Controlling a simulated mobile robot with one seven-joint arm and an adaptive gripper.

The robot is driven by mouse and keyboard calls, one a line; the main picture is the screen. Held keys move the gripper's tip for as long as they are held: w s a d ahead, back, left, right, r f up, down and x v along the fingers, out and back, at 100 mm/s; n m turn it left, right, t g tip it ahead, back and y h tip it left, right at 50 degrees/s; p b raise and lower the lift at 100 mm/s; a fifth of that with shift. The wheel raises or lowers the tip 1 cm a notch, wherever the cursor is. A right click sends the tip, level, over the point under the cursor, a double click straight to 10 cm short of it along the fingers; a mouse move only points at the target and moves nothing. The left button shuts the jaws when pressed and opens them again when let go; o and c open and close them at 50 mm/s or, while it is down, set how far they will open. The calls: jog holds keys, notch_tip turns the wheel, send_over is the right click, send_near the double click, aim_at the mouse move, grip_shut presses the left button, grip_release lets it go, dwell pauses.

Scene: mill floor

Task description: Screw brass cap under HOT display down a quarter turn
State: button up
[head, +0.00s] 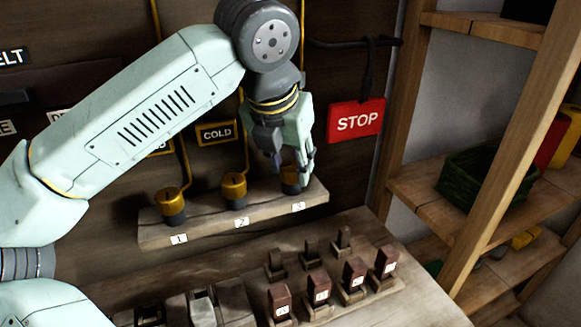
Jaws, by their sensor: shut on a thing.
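Three brass caps sit on dark stubs along a wooden ledge (262,211) on the wall, with tags 1, 2 and 3. My gripper (291,166) points down and is shut on the brass cap at tag 3 (290,184), whose top the fingers partly cover. The cap at tag 2 (233,184) stands under a display reading COLD (216,132). The cap at tag 1 (169,199) stands at the left. A display near it (160,147) is mostly hidden by my arm. No HOT wording shows; the area above cap 3 is behind my arm.
A red STOP sign (356,121) hangs from a dark bar right of my gripper. Several dark red-brown upright levers or blocks, including one at the right (386,262), stand on the bench (421,300) below.

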jog(key=o, duration=1.1)
jog(key=v, duration=1.2)
